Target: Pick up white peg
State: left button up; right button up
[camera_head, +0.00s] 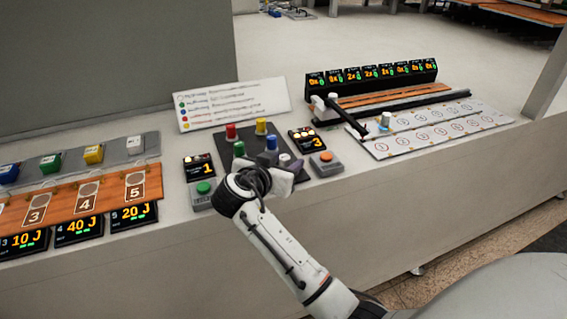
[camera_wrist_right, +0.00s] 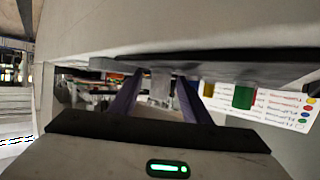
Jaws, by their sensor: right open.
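The white peg (camera_head: 284,159) stands on the dark peg board (camera_head: 248,137), near its front right part, beside the blue peg (camera_head: 271,143). The red peg (camera_head: 230,131), yellow peg (camera_head: 261,126) and green peg (camera_head: 239,149) stand on the same board. My right gripper (camera_head: 286,172) is at the board's front edge, close to the white peg and partly covering it. In the right wrist view, my right gripper's fingers (camera_wrist_right: 158,100) are apart, with a pale peg-like shape (camera_wrist_right: 160,85) between them; contact cannot be told. My left gripper is not in view.
Button boxes with a green button (camera_head: 204,187) and an orange button (camera_head: 326,157) flank the board. A sign with coloured dots (camera_head: 232,104) stands behind. To the right is a gantry (camera_head: 350,116) over a white numbered plate (camera_head: 440,130). Coloured blocks and numbered orange slots are at left.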

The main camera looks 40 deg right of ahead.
grip_shut()
